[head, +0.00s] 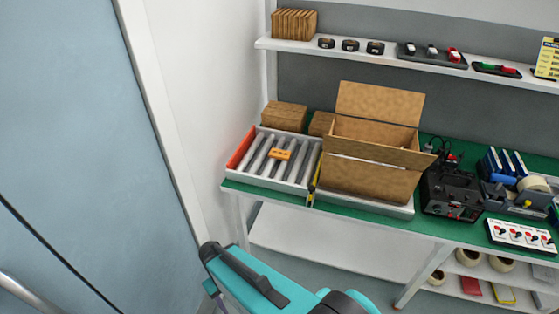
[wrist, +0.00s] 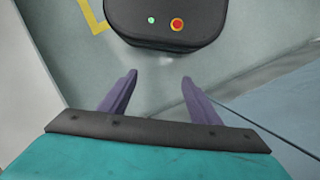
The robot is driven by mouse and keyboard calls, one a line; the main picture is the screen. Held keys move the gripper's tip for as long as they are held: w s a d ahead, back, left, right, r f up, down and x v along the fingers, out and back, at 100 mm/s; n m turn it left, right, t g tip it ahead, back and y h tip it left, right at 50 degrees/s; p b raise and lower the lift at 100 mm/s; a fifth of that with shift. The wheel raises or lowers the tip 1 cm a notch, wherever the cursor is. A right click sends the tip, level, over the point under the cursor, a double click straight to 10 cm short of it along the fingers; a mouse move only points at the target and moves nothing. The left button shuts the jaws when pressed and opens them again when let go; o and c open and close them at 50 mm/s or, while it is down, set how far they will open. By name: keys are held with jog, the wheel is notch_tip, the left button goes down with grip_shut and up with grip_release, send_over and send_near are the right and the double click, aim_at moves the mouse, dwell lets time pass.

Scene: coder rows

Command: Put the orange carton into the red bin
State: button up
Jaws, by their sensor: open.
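A small flat orange carton (head: 280,154) with dark marks lies on the grey rollers of a white roller tray (head: 268,184), at the left end of the green bench. No red bin can be made out in either view; a red-orange panel (head: 241,147) stands at the tray's left end. My gripper (wrist: 159,77) is open and empty in the wrist view, its two purple fingers apart above the floor. In the head view my teal arm is low in front of the bench, well away from the carton, and the fingers are mostly hidden.
An open cardboard box (head: 370,179) stands right of the roller tray, with a black device (head: 451,192) beyond it. A shelf (head: 400,58) runs above the green bench (head: 415,224). A white wall is close on the left. The floor between my arm and the bench looks clear.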

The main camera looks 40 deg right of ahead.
jog(key=s+f+g+b, duration=0.2)
jog(key=s+f+b, duration=0.1)
jog(key=s+f, duration=0.6)
jog(key=shift+s, duration=0.95)
jog(key=shift+a, duration=0.1)
jog(key=c, duration=0.7)
jog(key=shift+o, duration=0.2)
jog(key=shift+a, duration=0.1)
